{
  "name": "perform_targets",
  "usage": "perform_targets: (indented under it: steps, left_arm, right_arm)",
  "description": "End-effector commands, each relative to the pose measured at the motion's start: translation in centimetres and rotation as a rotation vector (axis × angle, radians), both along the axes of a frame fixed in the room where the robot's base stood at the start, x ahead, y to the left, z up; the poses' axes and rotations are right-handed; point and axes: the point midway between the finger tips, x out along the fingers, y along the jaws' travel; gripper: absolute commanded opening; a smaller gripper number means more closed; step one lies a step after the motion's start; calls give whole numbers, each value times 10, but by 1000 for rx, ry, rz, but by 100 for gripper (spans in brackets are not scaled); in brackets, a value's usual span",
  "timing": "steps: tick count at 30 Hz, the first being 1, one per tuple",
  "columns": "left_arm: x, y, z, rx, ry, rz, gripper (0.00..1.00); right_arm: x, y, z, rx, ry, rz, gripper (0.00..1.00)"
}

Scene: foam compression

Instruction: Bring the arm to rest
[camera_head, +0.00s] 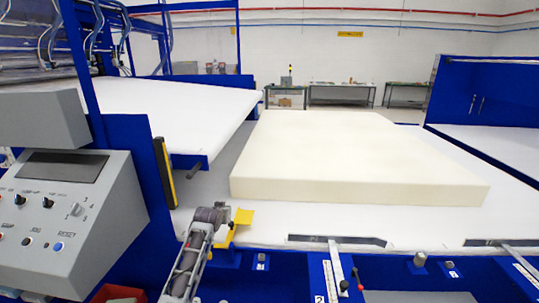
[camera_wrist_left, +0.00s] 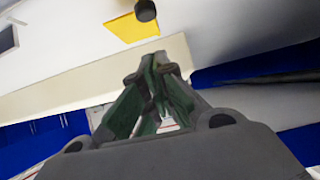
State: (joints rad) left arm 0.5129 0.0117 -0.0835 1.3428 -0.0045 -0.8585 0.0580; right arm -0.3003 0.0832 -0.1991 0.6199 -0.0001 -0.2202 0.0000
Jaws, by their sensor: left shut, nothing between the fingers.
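In the left wrist view my left gripper (camera_wrist_left: 156,62) is shut, with its grey and green fingers meeting at the tips and nothing between them. A yellow plate (camera_wrist_left: 132,27) and a dark round knob (camera_wrist_left: 145,10) lie beyond the fingertips. A pale cream band runs behind the fingers. In the head view a grey jointed link (camera_head: 190,262) rises from the bottom edge, beside a yellow plate (camera_head: 243,217); I cannot tell whether the link is part of my arm. The right gripper is in neither view.
A large cream foam block (camera_head: 345,150) lies flat on the white table (camera_head: 200,210). A grey control panel (camera_head: 65,215) stands at the left, beside a blue frame. A metal lever (camera_head: 337,268) sits at the front edge. Benches (camera_head: 340,92) stand far behind.

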Motion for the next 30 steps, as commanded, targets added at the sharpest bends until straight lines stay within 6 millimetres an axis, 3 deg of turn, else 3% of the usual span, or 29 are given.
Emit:
perform_targets:
  steps: [15, 30]
  left_arm:
    - [-108, 5, -69, 30, 166, -12, 0]
    - [-228, 6, -109, 58, 330, -35, 0]
  right_arm:
    - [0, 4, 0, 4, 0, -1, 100]
    - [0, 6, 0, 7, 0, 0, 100]
